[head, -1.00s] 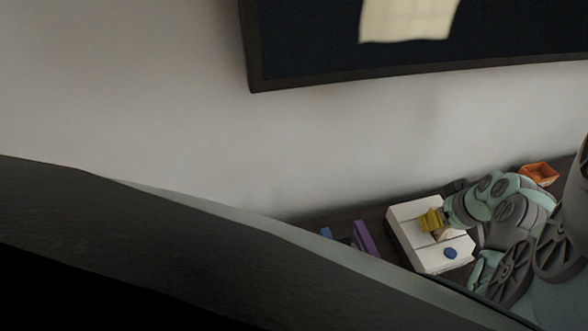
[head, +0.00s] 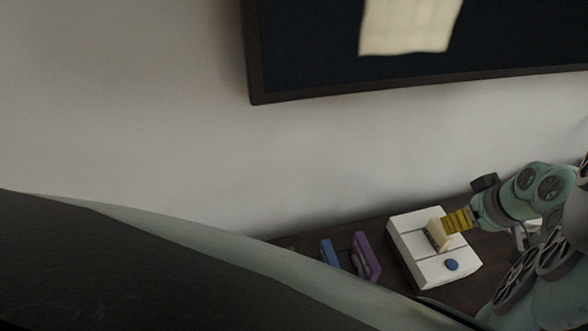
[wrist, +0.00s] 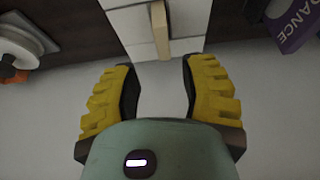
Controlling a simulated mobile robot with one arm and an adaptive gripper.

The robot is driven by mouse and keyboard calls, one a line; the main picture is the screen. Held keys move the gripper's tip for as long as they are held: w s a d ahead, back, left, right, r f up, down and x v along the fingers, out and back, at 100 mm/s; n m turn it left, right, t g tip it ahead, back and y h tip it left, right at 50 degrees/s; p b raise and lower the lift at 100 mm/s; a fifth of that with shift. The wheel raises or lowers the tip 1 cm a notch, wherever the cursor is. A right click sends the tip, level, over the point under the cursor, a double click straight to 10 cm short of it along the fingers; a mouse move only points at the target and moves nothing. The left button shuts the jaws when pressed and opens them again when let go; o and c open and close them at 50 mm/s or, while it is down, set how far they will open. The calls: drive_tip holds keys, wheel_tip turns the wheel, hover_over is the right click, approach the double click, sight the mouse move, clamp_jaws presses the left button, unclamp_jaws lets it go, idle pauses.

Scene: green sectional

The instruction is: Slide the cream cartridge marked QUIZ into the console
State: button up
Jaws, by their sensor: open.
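The white console (head: 408,259) sits on the dark cabinet top, with a blue round button on it. The cream cartridge (head: 436,236) stands upright at the console's slot; how deep it sits I cannot tell. Its marking is not readable. In the wrist view the cartridge (wrist: 160,30) shows edge-on against the console (wrist: 190,18). My gripper (wrist: 158,66) is open and empty, its yellow fingers spread on either side of the cartridge's line and short of it. In the head view my gripper (head: 457,221) is just right of the cartridge.
A purple cartridge (head: 368,258) and a blue one (head: 329,254) stand left of the console. The purple one (wrist: 296,25) reads "DANCE" in the wrist view. A white rounded object (wrist: 20,48) is at the wrist view's left. A wall and dark screen (head: 300,60) are behind.

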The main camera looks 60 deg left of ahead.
drive_tip(key=shift+v, duration=2.05)
drive_tip(key=shift+s, duration=0.15)
